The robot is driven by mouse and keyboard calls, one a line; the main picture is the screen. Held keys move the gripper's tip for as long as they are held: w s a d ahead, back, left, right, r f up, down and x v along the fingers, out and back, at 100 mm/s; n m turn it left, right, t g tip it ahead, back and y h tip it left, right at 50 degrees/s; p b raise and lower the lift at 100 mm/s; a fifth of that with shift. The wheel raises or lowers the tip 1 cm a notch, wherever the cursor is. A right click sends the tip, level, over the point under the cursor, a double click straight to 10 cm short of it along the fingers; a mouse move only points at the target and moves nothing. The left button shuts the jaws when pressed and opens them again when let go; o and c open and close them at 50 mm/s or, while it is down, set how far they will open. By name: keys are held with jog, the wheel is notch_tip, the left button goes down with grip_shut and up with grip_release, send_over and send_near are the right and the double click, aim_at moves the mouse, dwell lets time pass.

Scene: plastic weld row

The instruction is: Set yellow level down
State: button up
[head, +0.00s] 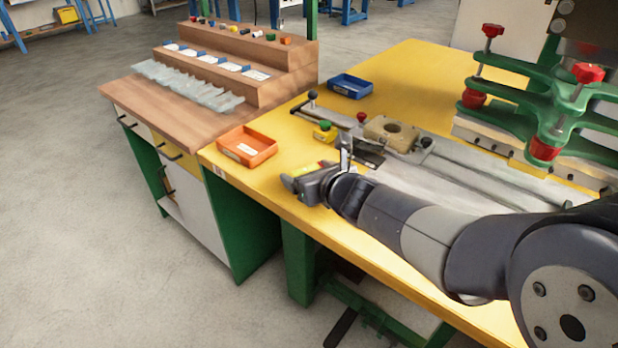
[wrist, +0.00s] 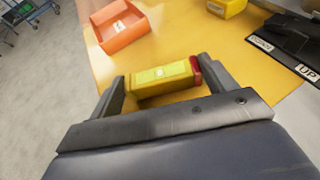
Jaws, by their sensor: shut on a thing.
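The yellow level (wrist: 160,76) is a short yellow bar with a red end, lying across between my gripper's two fingers in the wrist view. In the head view a bit of the yellow level (head: 305,170) shows at the fingers, partly hidden by them. My gripper (head: 308,184) is shut on the level near the front edge of the yellow table (head: 285,212). The gripper also shows in the wrist view (wrist: 162,86). The level is low over the tabletop; I cannot tell whether it touches it.
An orange tray (head: 247,146) lies left of my gripper and a blue tray (head: 350,86) farther back. A yellow block with a green knob (head: 325,132) stands behind, beside a grey metal fixture (head: 440,170). A green clamp frame (head: 545,90) is at right. Bare tabletop surrounds the level.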

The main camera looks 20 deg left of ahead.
jog(key=shift+f, duration=0.15)
jog(key=o, duration=1)
jog(key=shift+o, duration=0.2)
jog(key=shift+r, duration=0.2)
jog(key=shift+s+d+r, duration=0.15)
jog(key=shift+d+r, duration=0.05)
jog(key=p+v, duration=0.3)
jog(key=v, duration=0.7)
jog(key=shift+s+d+r, duration=0.15)
jog(key=shift+s+d, duration=0.3)
jog(key=shift+d, duration=0.1)
